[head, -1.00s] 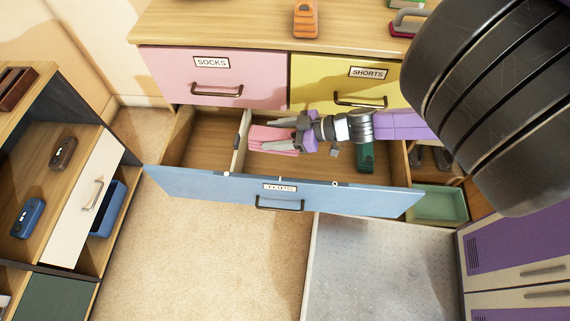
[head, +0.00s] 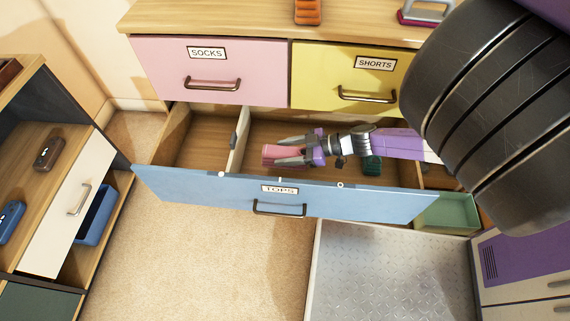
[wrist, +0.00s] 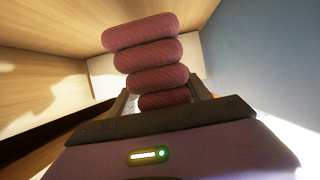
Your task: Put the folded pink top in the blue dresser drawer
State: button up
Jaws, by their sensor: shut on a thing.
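The folded pink top (head: 283,151) is between the fingers of my gripper (head: 290,152), inside the open blue dresser drawer (head: 230,190) labelled TOPS. In the wrist view the top (wrist: 146,60) shows as a stack of rounded pink folds, with the gripper fingers closed on its lower part. The top is in the compartment right of the divider, close behind the blue front panel. The wrist view shows the wooden drawer wall and the blue panel (wrist: 260,60) around it. Whether the top touches the drawer floor cannot be told.
A wooden divider (head: 239,140) splits the drawer. A dark green item (head: 371,165) lies in the same compartment, under my arm. The pink SOCKS drawer (head: 209,70) and yellow SHORTS drawer (head: 345,75) above are shut. A green bin (head: 448,213) is at the right.

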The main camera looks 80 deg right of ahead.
jog(key=shift+f+b, duration=0.95)
jog(key=shift+f, duration=1.65)
jog(key=shift+f, duration=0.1)
jog(key=o, duration=1.5)
jog(key=shift+s+r, duration=0.15)
jog(key=shift+r, duration=0.05)
jog(key=p+v, duration=0.2)
jog(key=v, duration=0.9)
jog(key=shift+s, duration=0.35)
jog(key=shift+r, duration=0.1)
